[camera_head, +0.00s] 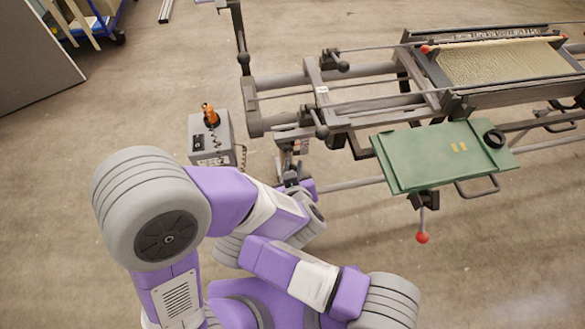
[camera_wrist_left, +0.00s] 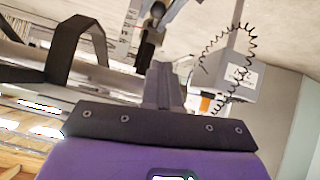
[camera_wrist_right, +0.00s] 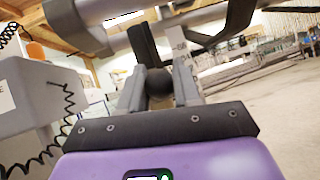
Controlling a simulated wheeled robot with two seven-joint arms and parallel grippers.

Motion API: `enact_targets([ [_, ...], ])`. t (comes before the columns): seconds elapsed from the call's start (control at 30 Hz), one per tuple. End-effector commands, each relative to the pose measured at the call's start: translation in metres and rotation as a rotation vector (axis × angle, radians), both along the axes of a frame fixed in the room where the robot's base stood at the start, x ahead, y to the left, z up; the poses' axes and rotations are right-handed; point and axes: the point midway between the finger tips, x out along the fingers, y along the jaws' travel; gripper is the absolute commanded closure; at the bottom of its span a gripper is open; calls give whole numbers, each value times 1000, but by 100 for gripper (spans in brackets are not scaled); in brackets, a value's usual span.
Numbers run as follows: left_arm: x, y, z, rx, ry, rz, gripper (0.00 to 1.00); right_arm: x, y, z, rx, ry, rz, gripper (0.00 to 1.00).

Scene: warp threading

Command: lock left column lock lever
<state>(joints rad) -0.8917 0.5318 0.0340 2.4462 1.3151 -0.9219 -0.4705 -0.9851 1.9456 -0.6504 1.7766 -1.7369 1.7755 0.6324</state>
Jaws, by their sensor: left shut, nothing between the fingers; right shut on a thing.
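In the right wrist view, my right gripper (camera_wrist_right: 160,92) has a finger on each side of a round black knob (camera_wrist_right: 158,83), which it holds. A dark lever bar rises from the knob towards the grey frame, beside a pale marked scale (camera_wrist_right: 180,45). In the head view, my right gripper (camera_head: 291,172) is low at the left end of the grey machine (camera_head: 290,80); its fingertips are small there. In the left wrist view, my left gripper (camera_wrist_left: 163,85) is shut and empty, just short of a dark lever part (camera_wrist_left: 148,48). The left fingers are hidden in the head view.
A grey control box (camera_head: 215,140) with an orange button and a coiled cable stands left of the machine. A green tray (camera_head: 425,160) and a red-knobbed lever (camera_head: 422,237) are at the right. Horizontal frame bars lie close to both grippers. Open floor lies at the lower right.

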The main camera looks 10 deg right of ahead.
Motion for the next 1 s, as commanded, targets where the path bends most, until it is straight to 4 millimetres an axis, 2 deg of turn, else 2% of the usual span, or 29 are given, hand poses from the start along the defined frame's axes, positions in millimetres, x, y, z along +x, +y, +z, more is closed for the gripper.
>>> enact_targets([
  [0.1,-7,-6,9,14,-16,-31,100,0,0,-2,1,5,1,100],
  [0.27,-3,-8,7,23,-19,-42,100,0,0,-2,0,4,1,100],
  [0.37,8,-7,-2,24,-16,-39,100,0,0,-1,0,4,1,100],
  [0.77,74,-8,-54,23,-16,-39,100,0,0,-1,0,4,1,100],
  [1.0,76,-11,-82,22,-17,-40,100,0,0,-1,0,4,1,100],
])
